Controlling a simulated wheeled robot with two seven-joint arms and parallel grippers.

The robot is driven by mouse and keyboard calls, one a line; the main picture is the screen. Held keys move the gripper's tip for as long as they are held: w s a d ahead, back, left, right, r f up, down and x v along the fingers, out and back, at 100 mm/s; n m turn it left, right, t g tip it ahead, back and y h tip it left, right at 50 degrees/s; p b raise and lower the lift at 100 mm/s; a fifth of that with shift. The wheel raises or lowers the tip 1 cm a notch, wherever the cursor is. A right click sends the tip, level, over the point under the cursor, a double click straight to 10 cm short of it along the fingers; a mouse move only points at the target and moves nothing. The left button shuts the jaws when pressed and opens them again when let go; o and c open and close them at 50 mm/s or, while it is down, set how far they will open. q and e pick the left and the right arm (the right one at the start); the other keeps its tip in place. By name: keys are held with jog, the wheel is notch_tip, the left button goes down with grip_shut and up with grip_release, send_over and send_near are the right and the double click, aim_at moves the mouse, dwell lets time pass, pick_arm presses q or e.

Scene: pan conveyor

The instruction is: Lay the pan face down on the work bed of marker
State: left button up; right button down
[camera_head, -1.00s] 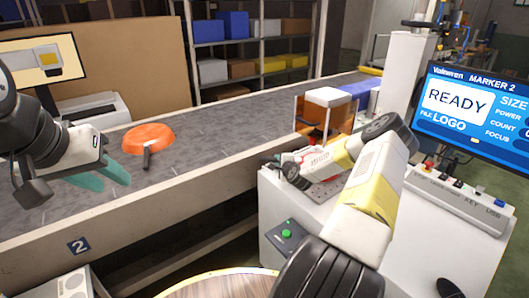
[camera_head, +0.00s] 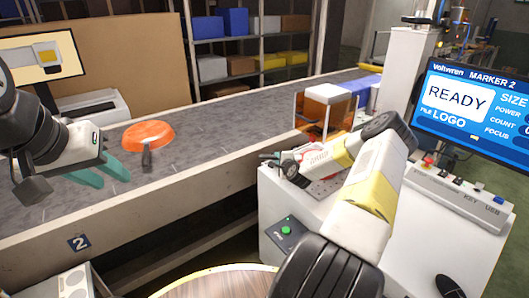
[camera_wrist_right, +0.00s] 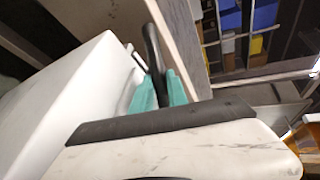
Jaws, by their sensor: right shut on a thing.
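An orange pan (camera_head: 148,134) with a dark handle lies on the conveyor (camera_head: 200,150) in the head view. My left gripper (camera_head: 104,174) is left of it, with its teal fingers apart and nothing between them. My right gripper (camera_head: 268,157) is at the left edge of the marker (camera_head: 268,200). In the right wrist view its fingers (camera_wrist_right: 160,92) are shut on a dark handle (camera_wrist_right: 153,45), close beside a white housing. What is at the handle's far end is hidden. The marker's work bed (camera_head: 326,187) shows partly behind my right arm.
An orange see-through guard (camera_head: 322,113) with a white top stands behind the work bed. The marker's screen (camera_head: 465,106) reads READY. A green button (camera_head: 286,230) is on the marker's front. A round wooden-topped table (camera_head: 222,284) is at the bottom.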

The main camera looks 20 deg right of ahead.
jog(key=c, duration=1.2)
grip_release()
jog(key=shift+f, duration=0.1)
jog(key=shift+s+f, duration=0.1)
jog(key=shift+s, duration=0.05)
